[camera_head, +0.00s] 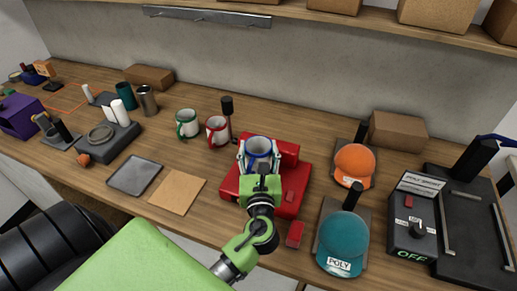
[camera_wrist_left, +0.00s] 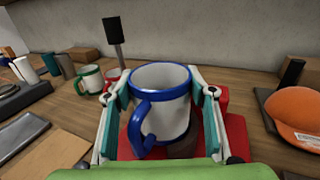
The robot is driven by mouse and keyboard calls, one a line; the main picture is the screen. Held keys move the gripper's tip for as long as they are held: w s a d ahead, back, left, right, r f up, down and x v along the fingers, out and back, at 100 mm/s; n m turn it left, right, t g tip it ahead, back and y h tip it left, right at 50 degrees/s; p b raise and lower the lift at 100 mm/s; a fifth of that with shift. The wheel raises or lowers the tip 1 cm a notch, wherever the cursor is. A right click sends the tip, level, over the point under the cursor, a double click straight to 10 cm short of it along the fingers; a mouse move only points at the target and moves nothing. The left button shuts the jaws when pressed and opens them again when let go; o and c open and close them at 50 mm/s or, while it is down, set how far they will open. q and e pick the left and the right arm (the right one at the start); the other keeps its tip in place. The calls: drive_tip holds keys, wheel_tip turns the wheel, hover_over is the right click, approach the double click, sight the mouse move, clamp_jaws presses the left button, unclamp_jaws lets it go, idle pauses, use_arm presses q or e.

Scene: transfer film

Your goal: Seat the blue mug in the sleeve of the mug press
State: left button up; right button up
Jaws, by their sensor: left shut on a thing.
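The blue mug (camera_head: 259,146), white with a blue rim and handle, is held upright between the fingers of my left gripper (camera_head: 258,160). In the left wrist view the blue mug (camera_wrist_left: 163,100) stands between the two finger pads, its blue handle towards the camera and to the left. The red mug press (camera_head: 290,150) is below and behind the mug; its red body (camera_wrist_left: 230,135) also shows in the left wrist view. A dark brown round part shows just under the mug, partly hidden. I cannot tell whether the mug touches it. My right gripper is not in view.
A green-trimmed mug (camera_head: 187,123) and a red-trimmed mug (camera_head: 217,131) stand to the left. An orange cap (camera_head: 354,165) and a teal cap (camera_head: 342,241) sit to the right, near a control box (camera_head: 412,225). A grey tray (camera_head: 134,175) and brown sheet (camera_head: 177,191) lie front left.

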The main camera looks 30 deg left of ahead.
use_arm(q)
drive_tip(key=shift+f+b, duration=0.35)
drive_tip(key=shift+f, duration=0.15)
drive_tip(key=shift+f+b, duration=1.25)
drive_tip(key=shift+f, duration=0.5)
drive_tip(key=o, duration=1.4)
drive_tip(key=shift+o, duration=0.2)
drive_tip(key=shift+f, duration=0.1)
drive_tip(key=shift+s, duration=0.1)
drive_tip(key=v, duration=1.2)
